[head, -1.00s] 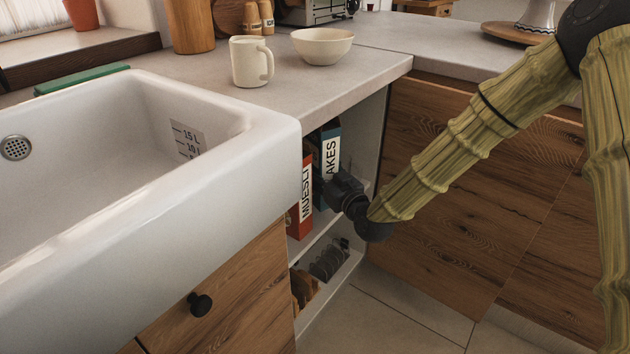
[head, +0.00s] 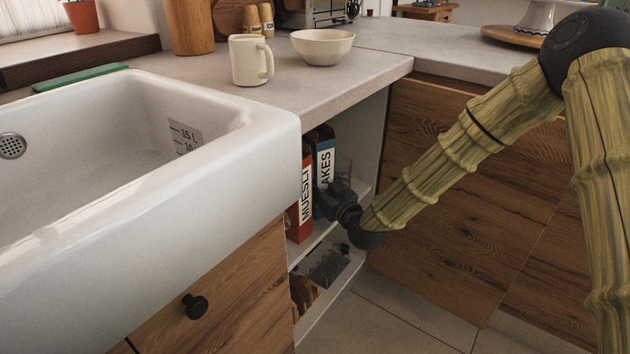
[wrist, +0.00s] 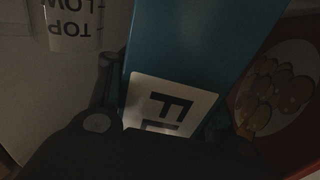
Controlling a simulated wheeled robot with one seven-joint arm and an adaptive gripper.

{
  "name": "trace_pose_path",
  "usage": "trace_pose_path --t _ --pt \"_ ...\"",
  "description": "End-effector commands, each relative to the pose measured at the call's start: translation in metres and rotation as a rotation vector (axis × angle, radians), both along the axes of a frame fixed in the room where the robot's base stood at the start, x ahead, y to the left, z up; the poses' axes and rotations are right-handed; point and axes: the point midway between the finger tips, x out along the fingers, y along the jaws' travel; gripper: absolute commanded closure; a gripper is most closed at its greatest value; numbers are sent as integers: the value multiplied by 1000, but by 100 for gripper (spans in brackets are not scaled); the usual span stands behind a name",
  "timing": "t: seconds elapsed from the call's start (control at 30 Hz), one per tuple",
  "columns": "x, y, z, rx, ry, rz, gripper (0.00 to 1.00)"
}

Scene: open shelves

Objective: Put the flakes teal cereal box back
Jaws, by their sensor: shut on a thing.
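The teal flakes cereal box (head: 325,159) stands upright on the upper shelf of the open cabinet, just right of the red muesli box (head: 305,199). Its label reads "AKES" in the head view; the rest is covered. My gripper (head: 330,197) reaches into the shelf opening and is shut on the teal box. In the wrist view the teal box (wrist: 190,50) fills the middle between the fingers, with part of its white "FL" label showing. The box's base is hidden behind my gripper in the head view.
A lower shelf holds a wire rack (head: 328,266) and wooden items (head: 304,294). The white sink (head: 250,160) borders the opening on the left. A mug (head: 250,62) and bowl (head: 322,46) stand on the counter above. A white printed container (wrist: 75,22) shows in the wrist view.

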Motion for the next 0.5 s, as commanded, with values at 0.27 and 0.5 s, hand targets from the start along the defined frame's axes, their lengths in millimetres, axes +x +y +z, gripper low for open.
trace_pose_path --t 0.27,0.5 --pt "0 0 -1 0 0 0 40" --pt "-1 -1 3 -1 1 0 40"
